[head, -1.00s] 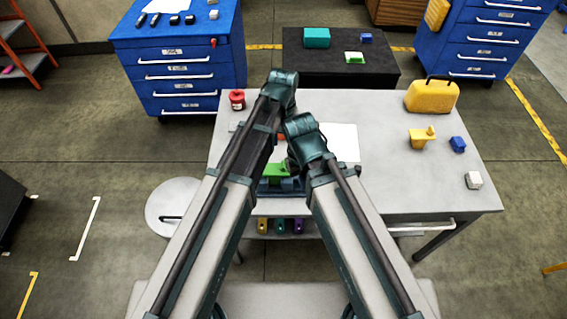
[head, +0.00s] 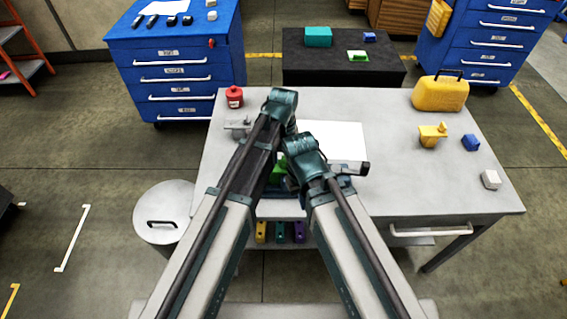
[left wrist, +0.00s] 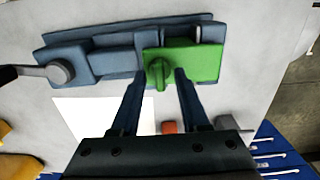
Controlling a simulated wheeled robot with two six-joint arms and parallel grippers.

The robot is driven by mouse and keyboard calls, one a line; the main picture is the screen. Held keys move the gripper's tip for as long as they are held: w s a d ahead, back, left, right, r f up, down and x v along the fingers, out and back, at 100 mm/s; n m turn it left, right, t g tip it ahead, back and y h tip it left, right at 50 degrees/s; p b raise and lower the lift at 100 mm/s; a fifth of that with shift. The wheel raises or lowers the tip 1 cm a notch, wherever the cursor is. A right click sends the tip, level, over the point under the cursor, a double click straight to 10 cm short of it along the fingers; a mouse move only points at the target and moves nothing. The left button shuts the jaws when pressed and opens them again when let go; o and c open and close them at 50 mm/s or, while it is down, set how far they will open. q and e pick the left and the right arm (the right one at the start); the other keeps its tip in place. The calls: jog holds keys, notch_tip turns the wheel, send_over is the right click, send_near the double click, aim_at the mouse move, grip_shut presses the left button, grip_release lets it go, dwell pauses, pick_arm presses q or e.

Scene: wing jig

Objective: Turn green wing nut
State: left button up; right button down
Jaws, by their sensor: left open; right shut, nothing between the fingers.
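The green block (left wrist: 205,62) with its green wing nut (left wrist: 158,74) sits on the blue jig (left wrist: 112,58) in the left wrist view. My left gripper (left wrist: 160,72) is open, with one fingertip on each side of the wing nut. I cannot tell whether the fingers touch it. In the head view only a small part of the green block (head: 279,170) shows between my arms, and the left fingers are hidden. My right arm reaches over the near side of the jig; its gripper fingers are hidden.
A grey knob (left wrist: 62,70) with a dark handle is at the jig's left end in the wrist view. A white sheet (head: 335,140) lies behind the jig.

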pick_arm(q)
jog(key=shift+f, duration=0.1)
grip_shut()
jog(key=shift+m, duration=0.3)
jog(key=m, duration=0.3)
jog(key=shift+m, duration=0.4)
jog(key=m, duration=0.9)
jog(key=shift+m, duration=2.2)
